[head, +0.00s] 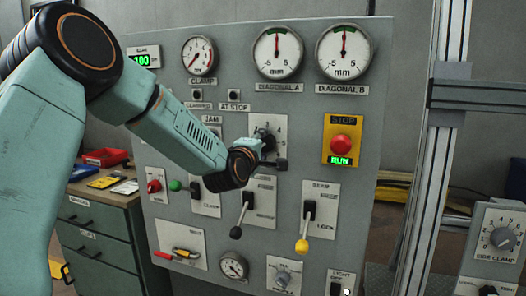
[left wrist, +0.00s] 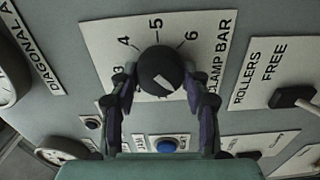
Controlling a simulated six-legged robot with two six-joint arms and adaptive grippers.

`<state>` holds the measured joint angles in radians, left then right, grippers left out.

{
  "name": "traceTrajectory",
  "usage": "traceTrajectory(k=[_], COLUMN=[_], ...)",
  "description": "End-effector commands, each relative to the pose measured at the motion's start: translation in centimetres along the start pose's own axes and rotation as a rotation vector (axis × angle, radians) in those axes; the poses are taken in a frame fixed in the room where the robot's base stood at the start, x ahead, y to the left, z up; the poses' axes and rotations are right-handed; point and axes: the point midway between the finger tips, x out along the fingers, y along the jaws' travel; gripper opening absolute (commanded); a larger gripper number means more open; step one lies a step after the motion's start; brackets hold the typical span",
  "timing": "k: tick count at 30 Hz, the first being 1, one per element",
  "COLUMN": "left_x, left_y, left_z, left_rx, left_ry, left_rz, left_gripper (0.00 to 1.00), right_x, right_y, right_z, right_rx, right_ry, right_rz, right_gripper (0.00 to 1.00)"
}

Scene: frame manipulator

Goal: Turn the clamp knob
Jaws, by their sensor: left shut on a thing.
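The clamp knob (left wrist: 158,70) is a round black dial with a white pointer mark on a white plate (left wrist: 105,35) lettered CLAMP BAR. Numbers 3 to 6 show around it in the left wrist view. My left gripper (left wrist: 160,88) has a dark finger on each side of the knob and is shut on it. In the head view my left gripper (head: 270,148) is at the plate in the middle of the grey panel, and its fingers and wrist partly hide the knob. My right gripper is in neither view.
Below stand a black-tipped lever (head: 241,215) and a yellow-tipped lever (head: 304,235). A red stop button (head: 342,145) is to the right, with gauges (head: 343,52) above. A side clamp box (head: 499,240) stands at the right edge, beyond a metal post (head: 440,170).

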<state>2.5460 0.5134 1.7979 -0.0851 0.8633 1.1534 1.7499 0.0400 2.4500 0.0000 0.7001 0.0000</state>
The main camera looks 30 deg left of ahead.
Motion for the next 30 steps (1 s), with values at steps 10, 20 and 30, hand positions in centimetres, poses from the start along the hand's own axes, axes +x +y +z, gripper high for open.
traceTrajectory(k=[10, 20, 30], left_x=[-0.14, -0.14, -0.08], left_y=[-0.67, -0.63, -0.34], left_z=[0.21, 0.2, 0.11], left_rx=[-0.067, -0.071, -0.069], left_ry=[-0.005, -0.004, -0.002], left_rz=[-0.016, -0.016, -0.009], left_gripper=[0.16, 0.16, 0.7], right_x=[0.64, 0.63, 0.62], right_y=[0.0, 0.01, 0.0], right_z=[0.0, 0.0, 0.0], right_rx=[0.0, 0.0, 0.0], right_ry=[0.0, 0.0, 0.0], right_rz=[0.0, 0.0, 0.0], right_gripper=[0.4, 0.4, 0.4])
